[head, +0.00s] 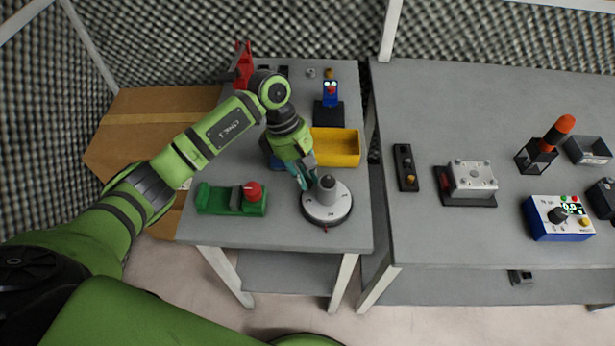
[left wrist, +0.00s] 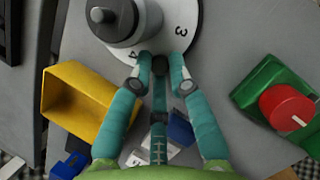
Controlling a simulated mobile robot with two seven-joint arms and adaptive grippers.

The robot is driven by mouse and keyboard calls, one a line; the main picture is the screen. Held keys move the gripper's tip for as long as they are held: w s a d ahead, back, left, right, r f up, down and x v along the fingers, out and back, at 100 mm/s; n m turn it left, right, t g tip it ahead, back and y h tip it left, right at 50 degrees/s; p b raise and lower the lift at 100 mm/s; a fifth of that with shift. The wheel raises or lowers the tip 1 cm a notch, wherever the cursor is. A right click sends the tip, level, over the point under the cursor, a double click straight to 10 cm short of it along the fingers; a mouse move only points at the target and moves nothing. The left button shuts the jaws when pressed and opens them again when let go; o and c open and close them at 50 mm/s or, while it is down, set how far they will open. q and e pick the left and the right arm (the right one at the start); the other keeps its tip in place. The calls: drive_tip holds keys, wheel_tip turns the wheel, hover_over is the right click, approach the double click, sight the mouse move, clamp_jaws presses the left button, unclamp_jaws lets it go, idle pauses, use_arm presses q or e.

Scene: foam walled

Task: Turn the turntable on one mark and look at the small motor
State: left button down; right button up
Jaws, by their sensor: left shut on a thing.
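The turntable (head: 335,212) is a white disc with numbers near its rim, on a dark round base at the front right of the left table. The small motor (head: 327,190), a grey cylinder with a shaft on top, stands upright on the disc. In the left wrist view the motor (left wrist: 112,20) and the disc (left wrist: 182,18) with its numbers 3 and 4 show at the top. My left gripper (head: 303,182) is at the disc's left rim. Its teal fingers are shut on a dark peg (left wrist: 160,66) at the rim. The right gripper is out of view.
A yellow bin (head: 340,147) stands behind the turntable. A green fixture with a red knob (head: 252,190) lies left of it. A blue device (head: 330,93) stands farther back. The right table holds a metal block (head: 472,178) and a blue control box (head: 560,218).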

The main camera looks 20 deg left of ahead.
sight(315, 207)
use_arm(q)
drive_tip(key=shift+s+n+t+b, duration=0.5)
drive_tip(key=shift+s+n+b, duration=0.25)
drive_tip(key=shift+n, duration=0.45)
drive_tip(key=shift+s+n+t+b, duration=0.3)
drive_tip(key=shift+n+b, duration=0.05)
drive_tip(key=shift+n, duration=0.35)
drive_tip(key=shift+s+n+t+b, duration=0.3)
drive_tip(key=shift+n+b, duration=0.05)
drive_tip(key=shift+n, duration=0.35)
drive_tip(key=shift+s+d+n+t+b, duration=0.15)
drive_tip(key=shift+s+n+t+b, duration=0.25)
drive_tip(key=shift+n, duration=0.45)
drive_tip(key=shift+s+d+n+t+b, duration=0.2)
drive_tip(key=shift+s+n+b, duration=0.15)
drive_tip(key=shift+n+b, duration=0.35)
drive_tip(key=shift+s+d+n+t+y+b, duration=0.3)
drive_tip(key=shift+n+b, duration=0.3)
drive_tip(key=shift+n, duration=0.45)
drive_tip(key=shift+s+d+n+t+y+b, duration=0.2)
drive_tip(key=shift+s+n+t+y+b, duration=0.25)
drive_tip(key=shift+n, duration=0.55)
drive_tip(key=shift+s+d+r+n+t+y+b, duration=0.15)
drive_tip(key=shift+d+n+b, duration=0.1)
drive_tip(key=shift+n+b, duration=0.35)
drive_tip(key=shift+s+d+n+t+y+b, duration=0.15)
drive_tip(key=shift+d+n+b, duration=0.15)
drive_tip(key=shift+n, duration=0.4)
drive_tip(key=shift+r+n, duration=0.1)
drive_tip(key=shift+n, duration=0.2)
